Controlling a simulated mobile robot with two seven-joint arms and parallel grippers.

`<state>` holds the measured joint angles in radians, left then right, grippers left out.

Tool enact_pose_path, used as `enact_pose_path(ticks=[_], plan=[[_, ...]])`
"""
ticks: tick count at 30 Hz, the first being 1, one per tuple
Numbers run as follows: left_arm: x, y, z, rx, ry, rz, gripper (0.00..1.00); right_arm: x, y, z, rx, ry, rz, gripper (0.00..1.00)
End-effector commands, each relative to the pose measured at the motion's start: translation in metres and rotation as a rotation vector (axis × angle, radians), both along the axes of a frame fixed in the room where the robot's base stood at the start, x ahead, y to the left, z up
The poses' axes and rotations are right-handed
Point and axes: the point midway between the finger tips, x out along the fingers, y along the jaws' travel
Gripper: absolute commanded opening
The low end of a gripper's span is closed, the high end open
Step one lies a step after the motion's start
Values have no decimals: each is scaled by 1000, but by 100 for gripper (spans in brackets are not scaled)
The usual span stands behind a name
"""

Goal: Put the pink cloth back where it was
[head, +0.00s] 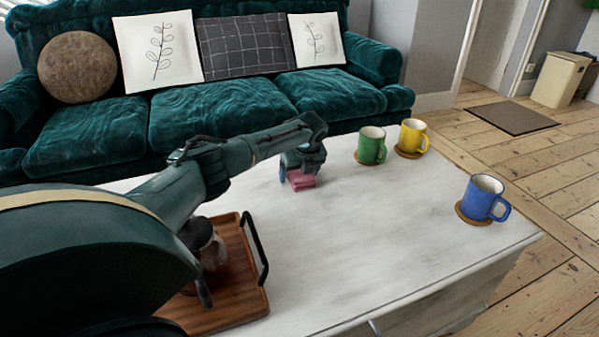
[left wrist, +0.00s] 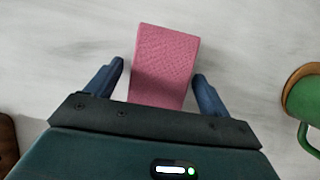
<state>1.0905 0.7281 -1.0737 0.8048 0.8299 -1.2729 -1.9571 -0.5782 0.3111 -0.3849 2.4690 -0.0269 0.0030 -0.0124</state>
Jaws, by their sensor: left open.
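The pink cloth (head: 300,181) lies folded on the white table, below my left gripper (head: 294,174). In the left wrist view the cloth (left wrist: 167,66) is a textured pink rectangle between the two blue fingers of my left gripper (left wrist: 158,86). Gaps show on both sides of it, so the gripper is open around the cloth and apart from it. My right gripper is not in view.
On the white table (head: 370,240) stand a green mug (head: 371,146), a yellow mug (head: 413,137) and a blue mug (head: 482,198) on round coasters. A wooden tray (head: 235,303) with a black handle lies partly under my left arm. A teal sofa (head: 215,120) stands behind.

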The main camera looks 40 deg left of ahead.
Motion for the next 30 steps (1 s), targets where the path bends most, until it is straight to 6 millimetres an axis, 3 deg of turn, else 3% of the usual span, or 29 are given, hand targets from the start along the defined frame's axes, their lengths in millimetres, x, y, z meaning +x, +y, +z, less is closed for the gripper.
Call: enact_pose_path(ticks=[5, 8, 12, 21, 30], plan=[[0, 0, 3, 0, -1, 0, 81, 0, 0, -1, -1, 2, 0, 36], [-1, -3, 15, 0, 0, -1, 81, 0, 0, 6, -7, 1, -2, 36], [-6, -12, 42, 1, -2, -3, 81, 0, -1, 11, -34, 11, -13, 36], [-17, -34, 96, 0, 0, -1, 81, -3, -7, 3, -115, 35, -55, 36], [-22, -42, 113, -1, 1, 1, 81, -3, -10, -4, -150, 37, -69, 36]])
